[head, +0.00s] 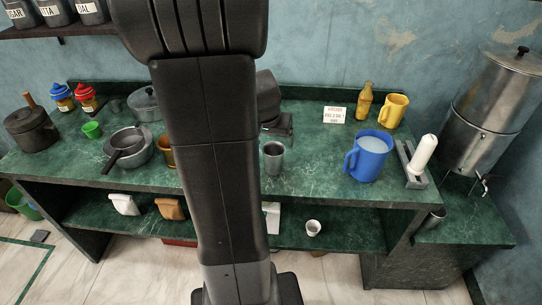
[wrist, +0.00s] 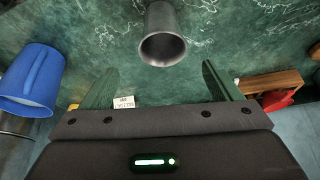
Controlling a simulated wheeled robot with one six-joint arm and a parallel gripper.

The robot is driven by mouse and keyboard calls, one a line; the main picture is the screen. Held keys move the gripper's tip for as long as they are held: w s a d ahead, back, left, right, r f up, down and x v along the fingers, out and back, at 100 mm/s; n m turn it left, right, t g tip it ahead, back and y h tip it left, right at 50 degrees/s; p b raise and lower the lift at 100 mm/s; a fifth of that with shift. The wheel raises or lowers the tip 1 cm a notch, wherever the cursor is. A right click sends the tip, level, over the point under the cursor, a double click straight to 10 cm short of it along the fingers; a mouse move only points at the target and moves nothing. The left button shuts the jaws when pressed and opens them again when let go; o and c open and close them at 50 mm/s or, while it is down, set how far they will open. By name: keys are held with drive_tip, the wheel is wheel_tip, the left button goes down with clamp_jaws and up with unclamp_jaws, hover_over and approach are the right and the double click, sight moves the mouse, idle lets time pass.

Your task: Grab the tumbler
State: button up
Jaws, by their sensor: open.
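The tumbler, a plain grey metal cup, stands on the green marble counter (head: 320,170) just right of my arm in the head view (head: 273,158). It also shows at the top middle of the wrist view (wrist: 162,36), with its round mouth facing the camera. My gripper (wrist: 160,84) is open, its two fingers apart with nothing between them. The tumbler lies beyond the fingertips, roughly centred between them and not touching either. In the head view my arm covers the middle of the counter.
A blue mug (head: 368,156) stands right of the tumbler, with a yellow mug (head: 393,110) and bottle (head: 364,101) behind. A brown cup (head: 166,151) and steel pot (head: 129,148) are left of my arm. A white card (head: 334,115) stands behind. The counter around the tumbler is clear.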

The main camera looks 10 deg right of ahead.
sight(274, 149)
drive_tip(key=shift+x, duration=4.5)
drive_tip(key=shift+w+a, duration=0.1)
drive_tip(key=shift+a, duration=0.1)
drive_tip(key=c, duration=1)
